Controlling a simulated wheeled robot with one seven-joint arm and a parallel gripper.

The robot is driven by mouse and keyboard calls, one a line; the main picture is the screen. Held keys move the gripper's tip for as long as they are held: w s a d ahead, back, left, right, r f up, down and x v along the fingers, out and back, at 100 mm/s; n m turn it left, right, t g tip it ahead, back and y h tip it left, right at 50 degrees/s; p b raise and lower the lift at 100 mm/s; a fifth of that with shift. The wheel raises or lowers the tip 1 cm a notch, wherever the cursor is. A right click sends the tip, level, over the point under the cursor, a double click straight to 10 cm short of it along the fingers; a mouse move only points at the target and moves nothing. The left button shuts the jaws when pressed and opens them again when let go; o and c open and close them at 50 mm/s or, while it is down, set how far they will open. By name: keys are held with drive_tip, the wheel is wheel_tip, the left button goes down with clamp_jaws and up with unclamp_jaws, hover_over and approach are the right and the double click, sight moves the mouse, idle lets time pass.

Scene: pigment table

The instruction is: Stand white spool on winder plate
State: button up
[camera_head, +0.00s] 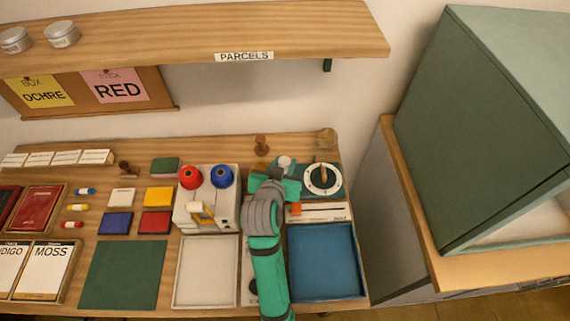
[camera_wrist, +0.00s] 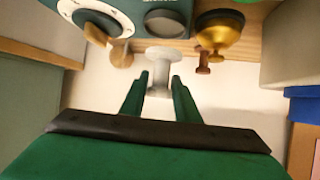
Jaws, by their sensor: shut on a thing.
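The white spool (camera_wrist: 161,68) is between the two fingers of my gripper (camera_wrist: 160,88), which is shut on it. In the head view the spool's pale top (camera_head: 284,162) shows just beyond my gripper (camera_head: 279,183), at the back of the table. A grey round disc, which looks like the winder plate (camera_wrist: 165,23), sits on a dark green unit beside the white dial. In the wrist view the spool appears just below this disc, with its wide end towards it. I cannot tell the height gap between them. In the head view my gripper hides the disc.
The white dial (camera_head: 323,178) is right of my gripper. A white stand with a red spool (camera_head: 190,177) and a blue spool (camera_head: 222,176) is to the left. A gold rounded object (camera_wrist: 219,35) is close to the disc. The shelf (camera_head: 200,35) overhangs the back.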

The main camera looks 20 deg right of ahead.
sight(286, 170)
drive_tip(key=shift+w+d+f, duration=0.2)
drive_tip(key=shift+d+f, duration=0.05)
drive_tip(key=shift+f, duration=0.25)
drive_tip(key=shift+w+d+f, duration=0.1)
drive_tip(key=shift+d+f, duration=0.1)
drive_tip(key=shift+f, duration=1.45)
drive_tip(key=o, duration=1)
drive_tip(key=shift+o, duration=0.2)
drive_tip(key=shift+a, duration=0.1)
